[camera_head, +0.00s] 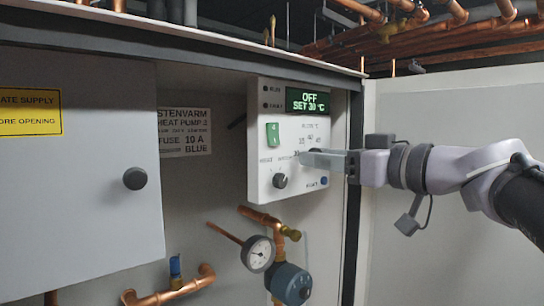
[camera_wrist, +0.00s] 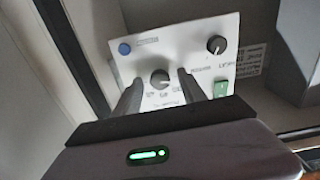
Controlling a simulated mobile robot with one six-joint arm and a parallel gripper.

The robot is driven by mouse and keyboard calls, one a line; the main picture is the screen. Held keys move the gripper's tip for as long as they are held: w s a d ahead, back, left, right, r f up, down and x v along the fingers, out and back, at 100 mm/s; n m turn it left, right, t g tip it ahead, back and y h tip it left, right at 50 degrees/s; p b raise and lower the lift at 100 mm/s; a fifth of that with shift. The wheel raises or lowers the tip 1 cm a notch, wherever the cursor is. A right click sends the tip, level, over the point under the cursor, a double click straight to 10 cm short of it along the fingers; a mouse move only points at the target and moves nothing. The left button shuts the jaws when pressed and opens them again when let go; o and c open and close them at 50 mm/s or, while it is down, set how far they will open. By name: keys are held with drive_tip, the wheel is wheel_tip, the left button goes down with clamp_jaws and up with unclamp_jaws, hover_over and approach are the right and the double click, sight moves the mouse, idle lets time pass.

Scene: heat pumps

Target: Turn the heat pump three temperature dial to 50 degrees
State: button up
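The heat pump control panel (camera_head: 262,150) is a white box. Its display (camera_head: 308,101) reads OFF, SET 30 °C. In the head view my gripper (camera_head: 304,158) reaches in from the right and covers most of the temperature dial (camera_head: 316,152). In the wrist view the panel appears upside down, and the dark round dial (camera_wrist: 160,78) sits between my two fingers. The fingers are apart, with a gap showing on each side of the dial. Whether the fingertips reach past its face is hard to tell.
The panel also has a green switch (camera_head: 272,134), a second black knob (camera_head: 280,181) and a blue button (camera_head: 324,181). A grey cabinet door (camera_head: 75,180) stands at left. A gauge (camera_head: 258,253) and copper pipes are below. The label's pump number (camera_head: 184,130) is hard to read.

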clamp_jaws()
drive_tip(key=shift+f, duration=0.1)
drive_tip(key=shift+r+m+p, duration=0.15)
drive_tip(key=shift+m+p, duration=0.95)
drive_tip(key=shift+m, duration=6.8)
drive_tip(key=shift+r+m+p, duration=0.1)
drive_tip(key=shift+m+p, duration=0.95)
drive_tip(key=shift+m, duration=7.15)
